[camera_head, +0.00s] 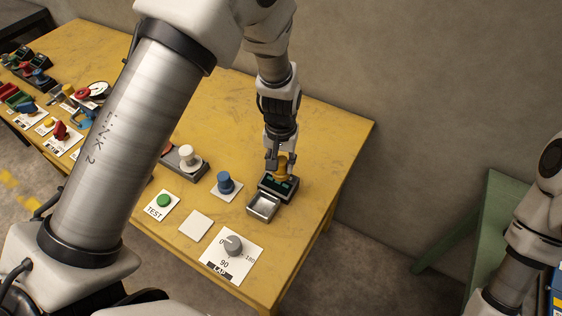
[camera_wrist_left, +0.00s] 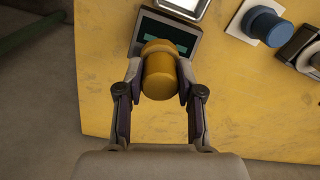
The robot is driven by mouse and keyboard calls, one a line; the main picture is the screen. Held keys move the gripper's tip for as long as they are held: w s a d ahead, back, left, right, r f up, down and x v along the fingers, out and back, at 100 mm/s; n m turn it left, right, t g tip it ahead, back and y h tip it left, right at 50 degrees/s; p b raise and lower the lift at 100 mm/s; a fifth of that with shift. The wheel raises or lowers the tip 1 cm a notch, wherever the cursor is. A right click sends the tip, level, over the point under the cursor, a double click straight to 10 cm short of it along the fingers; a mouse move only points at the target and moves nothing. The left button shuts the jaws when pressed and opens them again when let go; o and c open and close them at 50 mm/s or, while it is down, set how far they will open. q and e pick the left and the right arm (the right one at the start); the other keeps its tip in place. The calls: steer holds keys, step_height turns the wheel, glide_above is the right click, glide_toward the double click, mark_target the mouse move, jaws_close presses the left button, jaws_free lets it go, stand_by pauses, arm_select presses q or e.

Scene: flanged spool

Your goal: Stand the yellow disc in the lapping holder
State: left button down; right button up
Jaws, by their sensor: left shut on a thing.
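My left gripper (camera_head: 280,160) comes down over the right part of the yellow table and is shut on a yellow flanged piece, the yellow disc (camera_head: 284,168). In the left wrist view the disc (camera_wrist_left: 159,78) sits between the two fingers (camera_wrist_left: 159,86), its round end facing the camera. A dark holder with green slots (camera_head: 278,187) lies right under the disc; in the wrist view the holder (camera_wrist_left: 183,38) is partly hidden behind it. I cannot tell whether the disc touches the holder. My right gripper is not in view.
A small metal tray (camera_head: 263,207) adjoins the holder. A blue knob (camera_head: 225,183), a white knob (camera_head: 186,155), a green TEST button (camera_head: 163,201) and a grey LAP dial (camera_head: 234,245) stand nearby. The table's right edge is close. A green bench (camera_head: 478,229) is at the right.

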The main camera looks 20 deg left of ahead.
arm_select(q)
steer(key=shift+w+a+n, duration=0.1)
steer(key=shift+n, duration=0.8)
steer(key=n, duration=0.4)
steer(key=shift+s+f, duration=0.2)
steer(key=shift+s, duration=0.05)
steer(key=n, duration=0.2)
steer(key=s+n+p, duration=0.1)
steer(key=n, duration=0.2)
steer(key=shift+s+a+r, duration=0.1)
steer(key=s+n+p, duration=0.1)
steer(key=s+n, duration=0.1)
steer(key=n, duration=0.2)
step_height(320, 180, up, 2)
steer(key=n+p, duration=0.4)
glide_above(264, 208)
step_height(264, 208, down, 5)
steer(key=b, duration=0.5)
steer(key=shift+r, duration=0.2)
steer(key=shift+f+b, duration=1.45)
steer(key=shift+f, duration=0.35)
